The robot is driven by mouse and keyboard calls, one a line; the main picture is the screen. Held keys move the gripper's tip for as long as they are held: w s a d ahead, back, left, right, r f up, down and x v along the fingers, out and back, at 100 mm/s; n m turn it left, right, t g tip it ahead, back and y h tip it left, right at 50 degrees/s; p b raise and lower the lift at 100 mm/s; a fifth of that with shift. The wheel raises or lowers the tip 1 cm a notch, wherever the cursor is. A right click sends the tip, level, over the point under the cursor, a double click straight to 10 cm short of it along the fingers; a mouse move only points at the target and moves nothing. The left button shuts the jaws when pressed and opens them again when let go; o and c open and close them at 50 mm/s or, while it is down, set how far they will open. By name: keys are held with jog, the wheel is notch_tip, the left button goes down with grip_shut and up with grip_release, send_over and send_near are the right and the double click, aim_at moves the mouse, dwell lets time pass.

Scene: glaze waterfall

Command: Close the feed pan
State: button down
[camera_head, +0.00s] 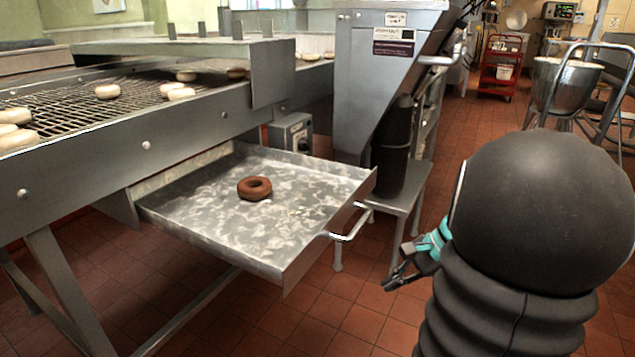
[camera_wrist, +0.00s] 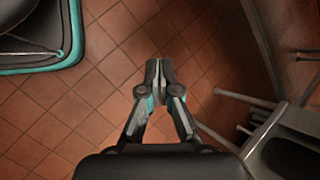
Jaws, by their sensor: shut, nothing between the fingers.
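The feed pan (camera_head: 225,222) is a shallow metal tray pulled out from under the conveyor in the head view. A brown ring doughnut (camera_head: 254,188) lies in it. A bar handle (camera_head: 350,222) sticks out from its front right wall. My gripper (camera_head: 388,284) is to the right of the handle and lower in the picture, apart from it. In the wrist view my gripper (camera_wrist: 157,68) has its fingertips together, with nothing between them, above the tiled floor. The pan cannot be made out for certain in the wrist view.
The conveyor (camera_head: 140,110) carries several pale doughnuts at the left. A metal stand (camera_head: 400,205) with a black cylinder is behind the handle. A red cart (camera_head: 502,65) and a mixing bowl (camera_head: 565,85) stand farther back. Tiled floor (camera_head: 345,310) is clear before the pan.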

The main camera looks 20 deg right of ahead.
jog(key=w+d+r+m+t+y, duration=0.1)
jog(key=w+d+m+t, duration=0.15)
jog(key=d+m, duration=0.2)
jog(key=w+d+r+m+t+y, duration=0.2)
jog(key=d+m+t, duration=0.1)
jog(key=d, duration=0.3)
jog(key=m+t+y, duration=0.2)
jog(key=m+t, duration=0.2)
jog(key=t, duration=0.1)
send_near(365, 187)
jog(key=x, duration=0.7)
jog(key=shift+a+b, duration=0.1)
jog(key=shift+b, duration=0.2)
jog(key=shift+w, duration=0.15)
